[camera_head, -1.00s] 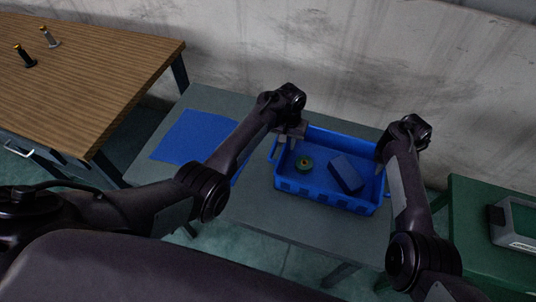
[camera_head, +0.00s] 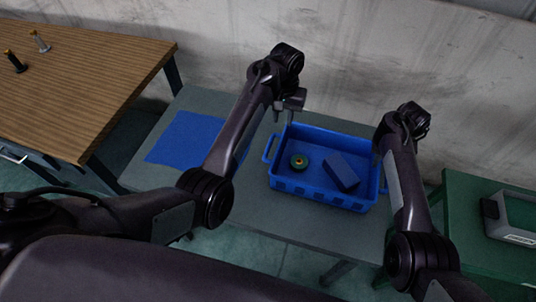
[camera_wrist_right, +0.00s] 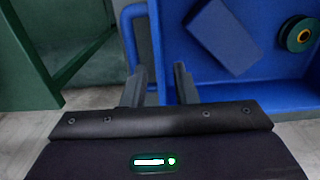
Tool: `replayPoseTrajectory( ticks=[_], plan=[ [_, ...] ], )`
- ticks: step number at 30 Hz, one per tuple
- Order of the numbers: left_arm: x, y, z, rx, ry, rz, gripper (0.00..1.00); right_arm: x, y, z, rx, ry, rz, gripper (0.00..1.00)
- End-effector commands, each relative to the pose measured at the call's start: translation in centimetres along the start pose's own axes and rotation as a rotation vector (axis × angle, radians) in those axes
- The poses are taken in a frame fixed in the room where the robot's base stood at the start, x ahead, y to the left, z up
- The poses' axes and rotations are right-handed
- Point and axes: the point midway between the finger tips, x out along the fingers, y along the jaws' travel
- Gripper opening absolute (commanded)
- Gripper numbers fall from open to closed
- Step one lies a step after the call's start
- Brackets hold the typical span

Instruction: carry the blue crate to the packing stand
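The blue crate (camera_head: 322,197) stands upright on a grey table (camera_head: 255,222). It holds a blue block (camera_head: 342,172) and a green ring-shaped part with an orange centre (camera_head: 299,161). My left gripper (camera_head: 284,117) is above the crate's back left corner, apart from it; its small fingers look spread and empty. My right gripper is at the crate's right end, its fingers hidden behind my arm in the head view. In the right wrist view my right gripper (camera_wrist_right: 160,78) is open, its fingers either side of the crate's end wall, near the handle (camera_wrist_right: 130,35). I cannot tell which table is the packing stand.
A flat blue mat (camera_head: 185,138) lies on the grey table left of the crate. A wooden table (camera_head: 90,85) with two upright pins stands left. A wall closes the back.

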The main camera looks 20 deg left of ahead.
Motion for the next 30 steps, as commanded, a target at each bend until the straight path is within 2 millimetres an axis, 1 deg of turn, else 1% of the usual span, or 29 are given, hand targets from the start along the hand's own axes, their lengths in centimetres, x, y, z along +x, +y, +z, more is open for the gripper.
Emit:
replayPoseTrajectory(
  ticks=[1, 3, 6, 9, 13, 30],
  plan=[
    [0.0, 0.0, 0.0, 0.0, 0.0, 0.0, 0.26, -1.0, 0.2, -0.1, 0.001, 0.004, 0.004, 0.26],
    [0.0, 0.0, 0.0, 0.0, 0.0, 0.0, 0.26, -2.1, 0.2, -0.1, 0.001, 0.004, 0.004, 0.26],
    [0.0, 0.0, 0.0, 0.0, 0.0, 0.0, 0.26, -3.4, 0.2, -0.1, 0.0, 0.002, 0.003, 0.26],
    [0.0, 0.0, 0.0, 0.0, 0.0, 0.0, 0.26, -4.2, 0.1, 0.0, 0.001, 0.001, 0.002, 0.26],
    [0.0, 0.0, 0.0, 0.0, 0.001, 0.0, 0.26, -4.5, 0.1, 0.0, 0.001, -0.001, 0.001, 0.26],
    [0.1, 0.0, 0.0, 0.0, 0.0, 0.0, 0.26, -4.5, 0.0, 0.0, 0.001, -0.001, 0.0, 0.26]
  ],
)
